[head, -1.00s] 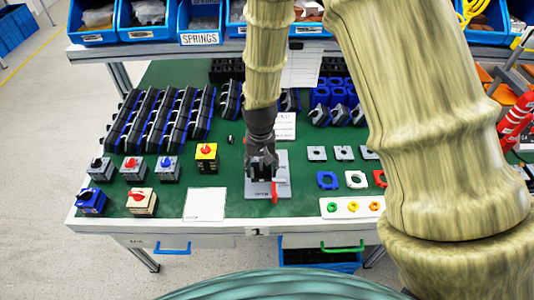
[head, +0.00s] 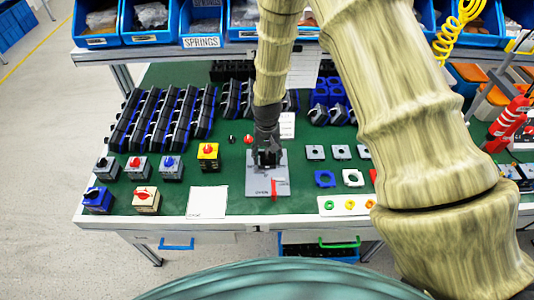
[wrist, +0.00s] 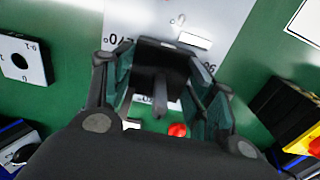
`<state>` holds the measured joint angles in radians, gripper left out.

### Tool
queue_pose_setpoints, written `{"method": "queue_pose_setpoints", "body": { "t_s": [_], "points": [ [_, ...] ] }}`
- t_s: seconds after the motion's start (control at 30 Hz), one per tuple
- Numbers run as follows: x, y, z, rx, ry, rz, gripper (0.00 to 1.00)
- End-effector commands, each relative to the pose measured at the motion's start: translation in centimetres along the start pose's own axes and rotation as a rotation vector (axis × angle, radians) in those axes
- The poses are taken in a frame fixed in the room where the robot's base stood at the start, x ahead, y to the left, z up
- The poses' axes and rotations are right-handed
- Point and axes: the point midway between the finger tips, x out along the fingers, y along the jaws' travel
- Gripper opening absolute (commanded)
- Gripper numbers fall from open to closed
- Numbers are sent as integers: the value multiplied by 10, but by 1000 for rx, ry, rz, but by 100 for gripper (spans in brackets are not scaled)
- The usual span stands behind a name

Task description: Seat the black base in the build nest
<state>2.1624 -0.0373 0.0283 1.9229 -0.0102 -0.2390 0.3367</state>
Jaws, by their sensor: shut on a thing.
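The black base (wrist: 158,54) is between the two fingers of my gripper (wrist: 163,92) in the wrist view, and the fingers are shut on it. In the head view my gripper (head: 267,152) is over the back half of the build nest, a grey plate (head: 255,189) with a red lever (head: 274,187) and an "OPEN" label. The nest's plate also shows in the wrist view (wrist: 215,20) around and beyond the base. The fingers and base hide the nest's pocket, so I cannot tell whether the base touches it.
Switch blocks, including a yellow one (head: 208,156), stand at the left. A white card (head: 207,202) lies left of the nest. Rows of black parts (head: 160,118) stand behind.

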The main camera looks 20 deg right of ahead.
Motion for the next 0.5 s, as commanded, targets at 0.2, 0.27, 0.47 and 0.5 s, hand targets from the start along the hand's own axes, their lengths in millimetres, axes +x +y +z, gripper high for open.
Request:
{"method": "queue_pose_setpoints", "body": {
  "t_s": [0.2, 0.27, 0.47, 0.5],
  "points": [
    [3, 0, 0, 0, 0, 0, 31],
    [3, 0, 0, 0, 0, 0, 31],
    [6, 0, 0, 0, 0, 0, 60],
    [6, 0, 0, 0, 0, 0, 68]
  ]
}}
